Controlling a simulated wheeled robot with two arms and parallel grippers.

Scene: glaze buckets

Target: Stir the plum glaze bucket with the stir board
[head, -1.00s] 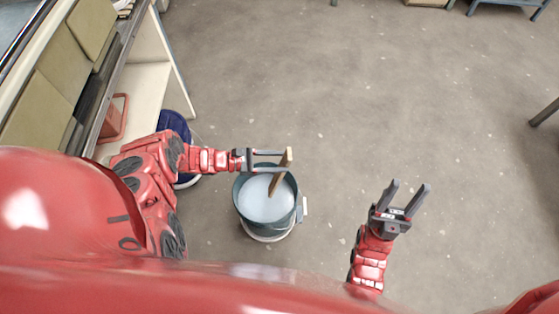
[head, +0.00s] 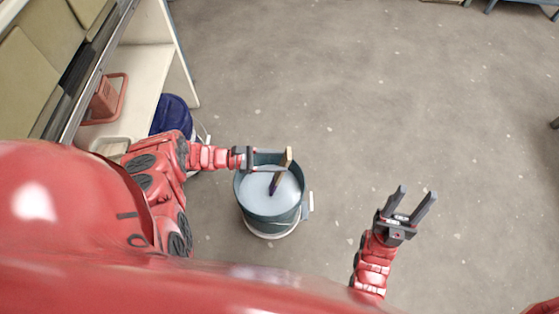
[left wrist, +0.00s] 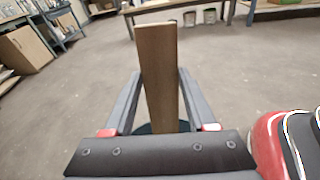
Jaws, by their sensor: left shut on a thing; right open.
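An open bucket (head: 272,226) with a dark grey-green inside wall stands on the floor at the centre of the head view. It holds a pale bluish-white liquid (head: 258,190); I see no plum colour on the surface. My left gripper (head: 286,159) is over its far rim, shut on the tan wooden stir board (head: 286,156). The board slants down into the bucket; its lower part looks dark purple and its bottom end meets the liquid. The board (left wrist: 158,70) stands between the fingers in the left wrist view. My right gripper (head: 412,204) is open and empty, right of the bucket.
A dark blue bucket or lid (head: 171,115) stands at the left by a white shelf unit (head: 140,80) holding a reddish container (head: 106,98). A white piece (head: 308,201) sits at the bucket's right side. The floor (head: 400,100) beyond and to the right is clear.

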